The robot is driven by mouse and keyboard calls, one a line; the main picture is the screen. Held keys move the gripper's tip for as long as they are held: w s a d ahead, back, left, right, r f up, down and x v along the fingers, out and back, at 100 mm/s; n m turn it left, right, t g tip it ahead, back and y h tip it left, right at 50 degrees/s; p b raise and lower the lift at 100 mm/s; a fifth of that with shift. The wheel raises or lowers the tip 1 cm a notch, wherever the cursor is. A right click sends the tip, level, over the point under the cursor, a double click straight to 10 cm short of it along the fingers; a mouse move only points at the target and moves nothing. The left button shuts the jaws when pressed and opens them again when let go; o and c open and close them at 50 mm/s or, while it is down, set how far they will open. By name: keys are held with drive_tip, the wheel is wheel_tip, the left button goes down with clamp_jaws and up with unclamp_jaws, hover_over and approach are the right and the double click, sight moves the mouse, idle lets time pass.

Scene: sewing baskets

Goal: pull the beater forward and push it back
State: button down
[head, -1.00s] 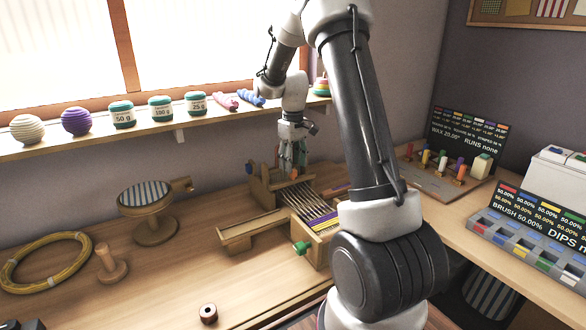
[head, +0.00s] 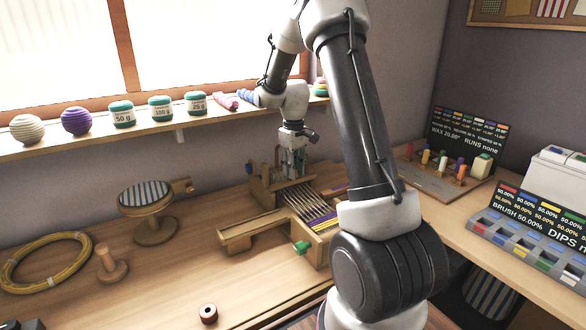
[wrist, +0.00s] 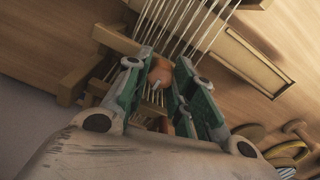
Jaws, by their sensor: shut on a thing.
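The small wooden loom (head: 236,236) stands on the table, with pale warp threads (head: 306,202) running to a purple and yellow woven band (head: 328,221). My gripper (head: 292,173) is at the loom's back end, over the upright wooden parts of the beater (head: 266,190). In the wrist view my gripper (wrist: 160,82) has its green-grey fingers on both sides of a rounded orange-brown wooden grip (wrist: 161,70) on the beater, and is shut on it. Thin reed wires show between the fingers. My fingers hide part of the beater.
A green knob (head: 302,247) sticks out at the loom's front. A striped round stand (head: 146,196), a wooden peg (head: 108,262) and a yellow coil (head: 45,262) lie to the left. A spool (head: 208,313) is near the front edge. A shelf (head: 150,131) with yarn runs behind.

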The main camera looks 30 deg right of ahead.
drive_tip(key=s, duration=1.1)
drive_tip(key=shift+s, duration=0.3)
drive_tip(key=c, duration=1.2)
unclamp_jaws()
drive_tip(key=shift+s, duration=0.1)
drive_tip(key=shift+r, duration=0.1)
wheel_tip(320, 180, up, 12)
drive_tip(key=shift+f, duration=0.1)
